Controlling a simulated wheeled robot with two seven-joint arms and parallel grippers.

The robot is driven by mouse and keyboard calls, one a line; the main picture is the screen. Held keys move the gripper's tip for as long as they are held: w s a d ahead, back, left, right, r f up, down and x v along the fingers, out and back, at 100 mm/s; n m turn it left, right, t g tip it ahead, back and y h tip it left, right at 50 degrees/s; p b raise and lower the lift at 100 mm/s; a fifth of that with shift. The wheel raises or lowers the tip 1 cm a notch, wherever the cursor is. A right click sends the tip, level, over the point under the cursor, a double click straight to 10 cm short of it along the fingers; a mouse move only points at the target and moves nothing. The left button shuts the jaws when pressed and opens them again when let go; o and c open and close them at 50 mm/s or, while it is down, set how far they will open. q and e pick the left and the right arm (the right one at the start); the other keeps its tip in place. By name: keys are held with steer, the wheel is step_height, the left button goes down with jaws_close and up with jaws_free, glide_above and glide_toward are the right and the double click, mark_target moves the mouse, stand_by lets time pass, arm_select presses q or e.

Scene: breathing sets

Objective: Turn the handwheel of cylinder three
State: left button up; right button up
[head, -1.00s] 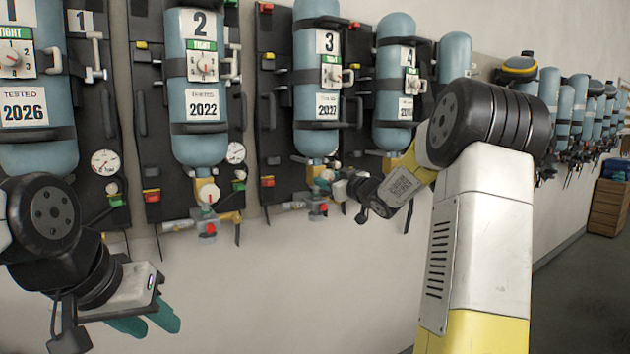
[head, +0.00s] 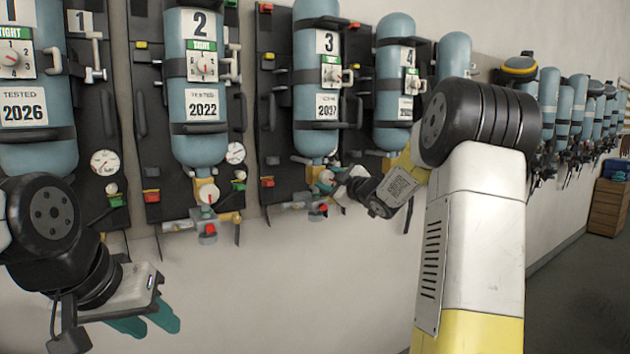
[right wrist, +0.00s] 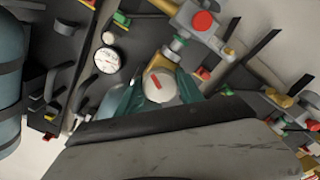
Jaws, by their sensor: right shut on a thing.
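Cylinder three (head: 316,90) is a blue-grey bottle with a "3" label, strapped upright to a dark backplate. Its handwheel (head: 326,177) is at the valve below the bottle, partly hidden by my right gripper (head: 336,180). In the right wrist view the handwheel (right wrist: 158,86) is a pale round knob with a red mark. My right gripper's teal fingers (right wrist: 152,92) are on either side of it, shut on it. My left gripper (head: 147,322) is at the lower left, away from the cylinders, with teal fingertips showing. The gap between them is not clear.
Cylinder two (head: 198,90) with its handwheel (head: 208,193) hangs to the left, and cylinder four (head: 396,80) to the right. A pressure gauge (right wrist: 107,61) and a red-capped fitting (right wrist: 203,22) lie close to my right gripper. The wall below the sets is bare.

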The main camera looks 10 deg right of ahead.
stand_by(0.3)
steer(key=o, duration=1.4)
steer(key=shift+s, duration=0.1)
steer(key=v, duration=0.7)
steer(key=shift+s, duration=0.3)
steer(key=shift+d, duration=0.1)
stand_by(5.1)
